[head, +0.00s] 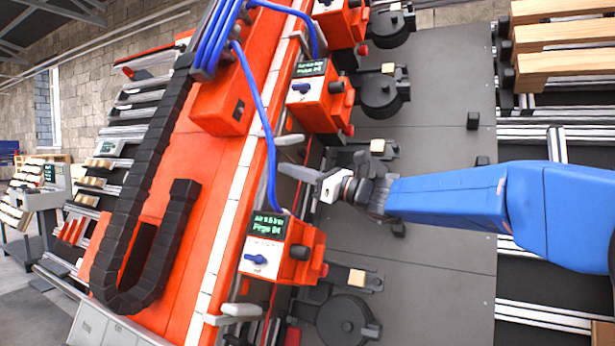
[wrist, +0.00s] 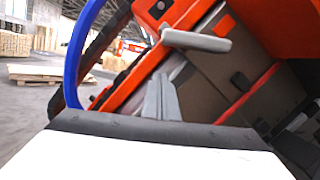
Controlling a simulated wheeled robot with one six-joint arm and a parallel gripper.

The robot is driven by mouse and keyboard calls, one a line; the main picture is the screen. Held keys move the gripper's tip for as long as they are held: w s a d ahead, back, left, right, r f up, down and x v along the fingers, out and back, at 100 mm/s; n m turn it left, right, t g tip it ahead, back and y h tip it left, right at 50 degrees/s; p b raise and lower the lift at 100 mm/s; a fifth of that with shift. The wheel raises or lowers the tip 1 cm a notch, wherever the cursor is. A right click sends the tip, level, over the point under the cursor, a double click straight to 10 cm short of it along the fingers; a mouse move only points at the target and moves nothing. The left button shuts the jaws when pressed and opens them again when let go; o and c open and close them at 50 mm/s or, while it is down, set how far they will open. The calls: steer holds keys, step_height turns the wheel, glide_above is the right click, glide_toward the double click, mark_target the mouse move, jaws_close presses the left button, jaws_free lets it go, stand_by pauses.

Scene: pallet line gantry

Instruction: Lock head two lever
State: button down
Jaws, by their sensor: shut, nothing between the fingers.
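A pale grey lever (head: 290,140) sticks out from the orange gantry beam, between two heads with green screens. A similar grey lever shows large in the wrist view (wrist: 197,40), on an orange mount. My gripper (head: 283,168) is shut and empty, its grey fingers pointing left toward the beam. In the wrist view the fingers (wrist: 161,82) are together, just below the lever and apart from it. Another grey lever (head: 240,310) sits lower on the beam. The nearer head (head: 268,245) has a blue knob; another head (head: 310,95) is above. I cannot tell which lever is number two.
A blue hose (head: 268,130) hangs along the beam close to my gripper, and shows left in the wrist view (wrist: 75,60). Black round units (head: 345,320) stand below the heads on the grey plate (head: 440,270). Wooden slats (head: 560,40) lie at the upper right.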

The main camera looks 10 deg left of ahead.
mark_target(286, 145)
steer(key=shift+s+r, duration=0.15)
steer(key=shift+r, duration=0.85)
steer(key=shift+s+r, duration=0.1)
steer(key=shift+r, duration=0.85)
steer(key=shift+s+r+m, duration=0.15)
steer(key=shift+r+m, duration=0.2)
steer(key=shift+m, duration=0.25)
steer(key=shift+s+a+r+m+t+h, duration=0.1)
steer(key=shift+s+r+m+t+h, duration=0.2)
steer(key=shift+r+m+t, duration=0.6)
step_height(286, 145, up, 3)
steer(key=m, duration=0.4)
steer(key=shift+m+t+h, duration=0.3)
steer(key=shift+m+t, duration=0.1)
steer(key=shift+r, duration=0.15)
